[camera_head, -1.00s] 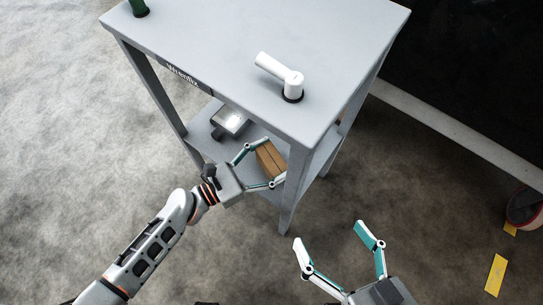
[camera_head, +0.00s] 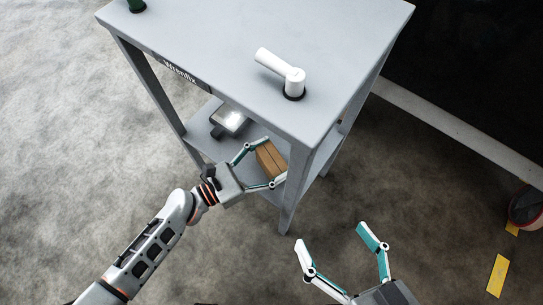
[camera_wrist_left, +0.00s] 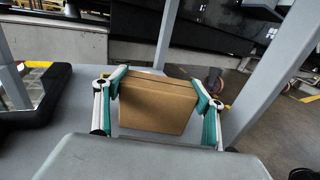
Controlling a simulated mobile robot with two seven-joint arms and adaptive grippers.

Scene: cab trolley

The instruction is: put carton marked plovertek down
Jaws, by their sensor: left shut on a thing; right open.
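A brown carton (camera_head: 270,158) is at the lower shelf (camera_head: 201,128) of the grey trolley, partly behind a front leg. It also shows in the left wrist view (camera_wrist_left: 156,105), upright between the fingers; no marking is readable on it. My left gripper (camera_head: 262,166) is shut on the carton, one finger on each side. Whether the carton's bottom touches the shelf cannot be told.
A dark device with a bright screen (camera_head: 230,120) lies on the lower shelf left of the carton. A trolley leg (camera_head: 291,190) stands close to the left gripper. A red container (camera_head: 525,207) stands far right.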

